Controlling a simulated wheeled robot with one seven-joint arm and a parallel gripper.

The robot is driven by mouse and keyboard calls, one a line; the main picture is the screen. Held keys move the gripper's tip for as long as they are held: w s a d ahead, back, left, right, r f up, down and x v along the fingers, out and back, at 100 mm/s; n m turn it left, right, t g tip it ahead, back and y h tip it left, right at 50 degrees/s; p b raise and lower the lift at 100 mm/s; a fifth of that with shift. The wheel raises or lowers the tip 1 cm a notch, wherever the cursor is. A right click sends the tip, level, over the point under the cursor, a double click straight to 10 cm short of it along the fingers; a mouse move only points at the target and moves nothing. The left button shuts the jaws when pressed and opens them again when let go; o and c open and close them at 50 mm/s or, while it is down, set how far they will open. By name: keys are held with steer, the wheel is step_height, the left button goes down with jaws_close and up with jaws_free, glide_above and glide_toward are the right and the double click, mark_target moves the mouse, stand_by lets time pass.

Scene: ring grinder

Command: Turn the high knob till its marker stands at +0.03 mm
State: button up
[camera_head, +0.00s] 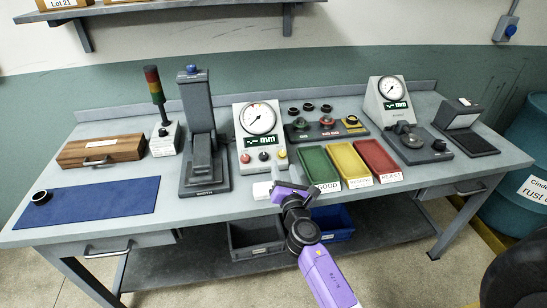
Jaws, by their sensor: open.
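My gripper (265,190) is low over the front edge of the bench, left of the green tray, with pale fingertips pointing left. It is open, with nothing seen between the fingers. The middle gauge unit (243,136) has a round dial, a lit mm display and black, red (262,157) and yellow (281,154) knobs along its foot.
Green (318,167), yellow (346,163) and red (376,158) trays stand right of my gripper. A dark press-like stand (204,170) is left of the middle gauge. A second gauge unit (373,102) stands right. A blue mat (100,201) with one ring lies at left.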

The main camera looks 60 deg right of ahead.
mark_target(282, 154)
steer(key=shift+s+f+n+g, duration=0.25)
steer(key=shift+f+n, duration=0.4)
steer(key=shift+n, duration=0.35)
steer(key=shift+s+d+r+n, duration=0.1)
steer(key=shift+d+n, duration=0.05)
steer(key=shift+n, duration=0.55)
steer(key=shift+x, duration=3.85)
steer(key=shift+s, duration=0.1)
steer(key=shift+c, duration=0.2)
jaws_close()
